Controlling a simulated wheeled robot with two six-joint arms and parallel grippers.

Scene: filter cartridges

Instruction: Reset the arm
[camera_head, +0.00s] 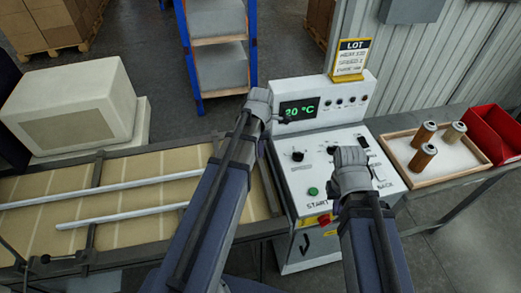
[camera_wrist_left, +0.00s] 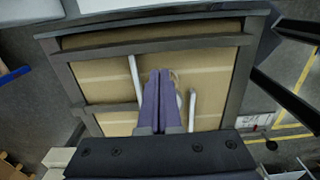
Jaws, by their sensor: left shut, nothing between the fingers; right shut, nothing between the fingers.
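My left gripper (camera_head: 262,104) is at the end of the arm that crosses the conveyor, in front of the control panel's display. In the left wrist view its two dark purple fingers (camera_wrist_left: 161,95) are together with nothing between them, and the tan conveyor belt shows beyond them. My right gripper (camera_head: 352,166) is over the right part of the control panel (camera_head: 310,165), seen from behind, shut and empty. It hides part of the panel's knobs and labels. Several panel controls show, including a green start button (camera_head: 313,191). The display (camera_head: 299,109) reads about 20 °C.
Three brown and tan filter cartridges (camera_head: 424,134) stand in a shallow wooden tray (camera_head: 465,177) at right, beside a red bin (camera_head: 496,134). A conveyor (camera_head: 60,220) with white rails lies at left, with a beige machine (camera_head: 75,108) behind it. A yellow lot sign (camera_head: 350,58) tops the panel.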

